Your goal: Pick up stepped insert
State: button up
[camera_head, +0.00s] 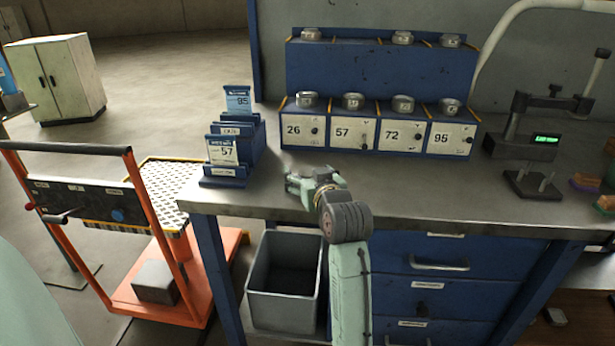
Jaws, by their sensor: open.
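Several small round grey metal pieces stand on the blue rack. In the lower row, one sits above each numbered box: 26 (307,99), 57 (352,101), 72 (402,104) and 95 (450,106). More sit on the upper shelf (402,38). They are too small to tell which is the stepped insert. My gripper (292,182) is open above the left part of the steel workbench (420,195), in front of the box marked 26 and apart from the rack. I see nothing between its fingers, though its own body partly hides them.
A blue card holder (232,160) with cards 57 and 95 stands at the bench's left end. A device with a green display (540,140) stands at the right. A grey bin (284,290) is below. An orange cart (165,285) stands left. The bench's middle front is clear.

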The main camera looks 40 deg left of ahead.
jog(key=shift+c, duration=0.5)
grip_shut()
jog(key=shift+r, duration=0.1)
